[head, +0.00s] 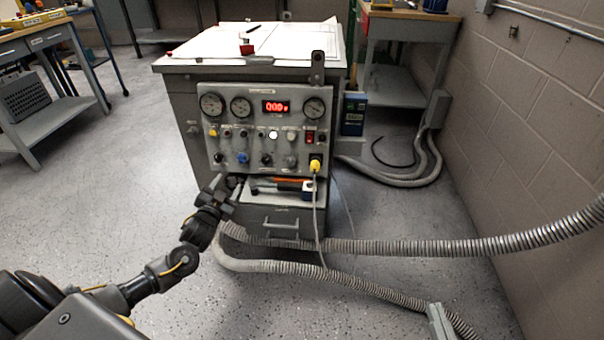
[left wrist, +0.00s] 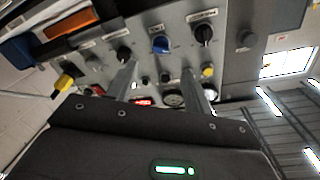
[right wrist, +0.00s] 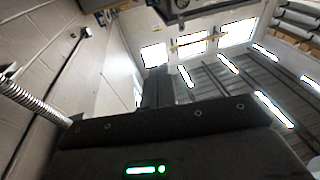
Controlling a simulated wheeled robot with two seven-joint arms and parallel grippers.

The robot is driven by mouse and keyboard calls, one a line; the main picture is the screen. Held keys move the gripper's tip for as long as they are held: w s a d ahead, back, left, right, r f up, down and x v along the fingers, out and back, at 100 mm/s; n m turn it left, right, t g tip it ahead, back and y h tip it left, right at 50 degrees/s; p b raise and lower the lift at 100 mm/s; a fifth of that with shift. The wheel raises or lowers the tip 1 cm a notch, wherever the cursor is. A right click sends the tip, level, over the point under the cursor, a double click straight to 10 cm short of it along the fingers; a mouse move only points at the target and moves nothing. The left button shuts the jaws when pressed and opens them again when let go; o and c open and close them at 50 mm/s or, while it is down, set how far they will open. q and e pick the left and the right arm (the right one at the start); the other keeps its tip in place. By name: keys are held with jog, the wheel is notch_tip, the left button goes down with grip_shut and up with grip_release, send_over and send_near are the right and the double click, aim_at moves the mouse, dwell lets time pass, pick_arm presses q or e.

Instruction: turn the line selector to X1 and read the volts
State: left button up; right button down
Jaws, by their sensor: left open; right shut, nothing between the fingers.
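The grey control panel (head: 262,120) is on the front of a cabinet. It carries dial gauges and a red-lit volts display (head: 275,107) that seems to show zeros, its last digit unclear. Its lower row has a blue knob (head: 242,158) and black knobs, such as one at its right (head: 266,159). Labels are too small to read, so I cannot tell which is the line selector. My left gripper (head: 228,183) is open below the panel. In the left wrist view, the blue knob (left wrist: 160,44) appears between its fingers' lines, apparently ungripped. My right gripper (right wrist: 157,72) is shut and empty.
A yellow plug (head: 315,165) with a hanging cable is at the panel's lower right. An open shelf (head: 262,193) with tools lies under the panel. Flexible conduits (head: 400,246) cross the floor at front right. A block wall (head: 530,110) stands at right.

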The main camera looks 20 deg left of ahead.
aim_at(240, 161)
pick_arm(q)
jog(key=b+x, duration=0.1)
jog(key=x, duration=0.5)
jog(key=b+x, duration=0.1)
jog(key=x, duration=0.2)
jog(key=shift+w+r+b, duration=0.25)
jog(key=shift+w+b, duration=0.1)
jog(key=shift+w+a+r, duration=0.1)
jog(key=shift+w+a, duration=0.05)
jog(key=shift+w, duration=0.5)
pick_arm(e)
notch_tip(240, 161, up, 6)
jog(key=s+d+t+y, duration=0.1)
jog(key=d+t, duration=0.1)
jog(key=t, duration=0.3)
jog(key=shift+s+d+t+y, duration=0.2)
jog(key=shift+d+t+y, duration=0.2)
pick_arm(q)
jog(key=shift+c, duration=0.3)
